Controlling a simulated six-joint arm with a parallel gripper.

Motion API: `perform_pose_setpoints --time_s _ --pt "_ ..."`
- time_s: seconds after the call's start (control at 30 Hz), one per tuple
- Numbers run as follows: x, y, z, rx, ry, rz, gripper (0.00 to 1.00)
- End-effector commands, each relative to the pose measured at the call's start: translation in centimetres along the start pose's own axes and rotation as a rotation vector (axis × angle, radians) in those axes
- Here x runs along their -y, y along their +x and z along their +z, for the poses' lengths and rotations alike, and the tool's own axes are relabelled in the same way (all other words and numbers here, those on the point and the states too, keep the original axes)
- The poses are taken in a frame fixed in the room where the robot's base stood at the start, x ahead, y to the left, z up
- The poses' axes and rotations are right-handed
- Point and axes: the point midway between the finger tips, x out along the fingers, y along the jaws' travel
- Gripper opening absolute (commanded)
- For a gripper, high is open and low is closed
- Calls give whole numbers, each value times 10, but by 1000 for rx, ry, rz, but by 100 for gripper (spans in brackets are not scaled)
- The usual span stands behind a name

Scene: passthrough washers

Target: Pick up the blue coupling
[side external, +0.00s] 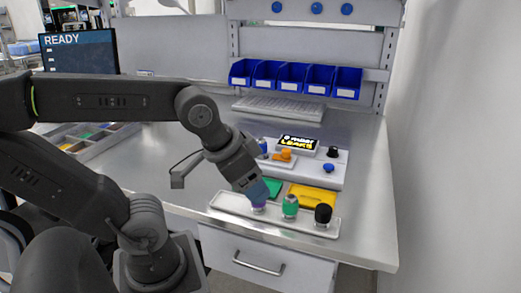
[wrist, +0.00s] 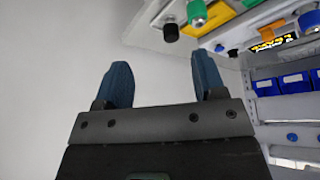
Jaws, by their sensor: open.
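A bluish-purple coupling (side external: 259,208) stands at the left end of the white tray (side external: 232,206) in the side view, partly hidden by my gripper (side external: 265,191). The blue fingertips are just above it or at its top; whether they touch it I cannot tell. In the wrist view my gripper (wrist: 163,75) is open, with only pale background between its fingers. That coupling is not seen in the wrist view. A green coupling (side external: 290,206) and a black coupling (side external: 323,214) stand to its right; both show in the wrist view, green (wrist: 197,12) and black (wrist: 171,32).
Behind the tray lie a green mat (side external: 274,187) and a yellow mat (side external: 312,195). A white fixture (side external: 318,176) with a blue knob (side external: 328,167), a black knob (side external: 333,152) and an orange part (side external: 286,155) stands behind. Blue bins (side external: 292,76) hang at the back. The bench's right side is clear.

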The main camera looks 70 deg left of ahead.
Motion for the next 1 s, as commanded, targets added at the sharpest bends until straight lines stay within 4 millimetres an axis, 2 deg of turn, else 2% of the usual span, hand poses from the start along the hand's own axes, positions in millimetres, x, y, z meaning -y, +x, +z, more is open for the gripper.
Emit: perform_pose_setpoints --time_s 0.17,0.3,0.5,0.63,0.77,0.87,1.0 --pt "0 0 0 0 0 0 64" --pt "0 0 0 0 0 0 73" --pt "0 0 -1 1 -3 -1 73" --pt "9 0 -15 18 -72 -26 73" --pt "36 2 -52 63 -267 -94 73" --pt "70 9 -87 101 -475 -169 73" --pt "129 25 -127 142 -772 -284 73"
